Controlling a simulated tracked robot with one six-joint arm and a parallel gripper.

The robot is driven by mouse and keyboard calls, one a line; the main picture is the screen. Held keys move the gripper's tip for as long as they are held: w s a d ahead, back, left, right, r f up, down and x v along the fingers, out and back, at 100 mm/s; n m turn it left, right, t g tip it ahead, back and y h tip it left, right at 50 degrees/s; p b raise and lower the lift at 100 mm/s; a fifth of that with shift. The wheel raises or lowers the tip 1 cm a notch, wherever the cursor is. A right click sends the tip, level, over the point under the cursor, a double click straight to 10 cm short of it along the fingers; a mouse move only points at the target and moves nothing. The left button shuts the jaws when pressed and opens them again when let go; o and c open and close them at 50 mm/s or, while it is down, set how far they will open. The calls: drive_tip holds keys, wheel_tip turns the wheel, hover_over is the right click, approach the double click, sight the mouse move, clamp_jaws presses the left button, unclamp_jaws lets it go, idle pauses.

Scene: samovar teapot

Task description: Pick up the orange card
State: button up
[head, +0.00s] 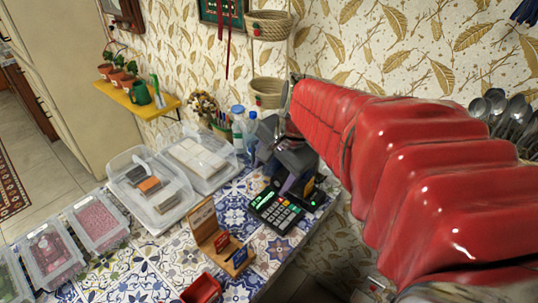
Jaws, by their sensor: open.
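A small flat orange piece (149,184) lies among dark and brown pieces inside a clear plastic tub at the left of the table. It is the only clearly orange card-like thing I see, but it is too small to tell whether it is a card. A wooden stand (205,225) at the table's front holds a red card (222,241) and a blue card (240,257). My gripper (291,188), dark grey, is open at the end of my red-sleeved arm. It is above and behind the card terminal, well to the right of the orange piece. Its fingertips are partly hard to make out.
The black card terminal (276,211) stands just below my gripper. The clear tub (184,208), another with white blocks (231,178), and several lidded boxes fill the left side. Bottles (239,120) stand at the back. A red box (202,289) is at the front. Patterned tiles lie bare between them.

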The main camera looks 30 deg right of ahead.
drive_tip(key=w+d+f+m, duration=0.1)
drive_tip(key=d+f+m, duration=0.3)
drive_tip(key=d+m, duration=0.4)
drive_tip(key=d+f+m+y, duration=0.1)
drive_tip(key=d+f+m, duration=0.3)
drive_tip(key=d+m, duration=0.4)
drive_tip(key=d, duration=0.5)
drive_tip(key=shift+w+d+m, duration=0.35)
drive_tip(key=shift+w+m, duration=0.05)
drive_tip(key=shift+f, duration=0.1)
drive_tip(key=x, duration=0.8)
drive_tip(key=shift+w+a+f, duration=0.15)
drive_tip(key=shift+w, duration=0.1)
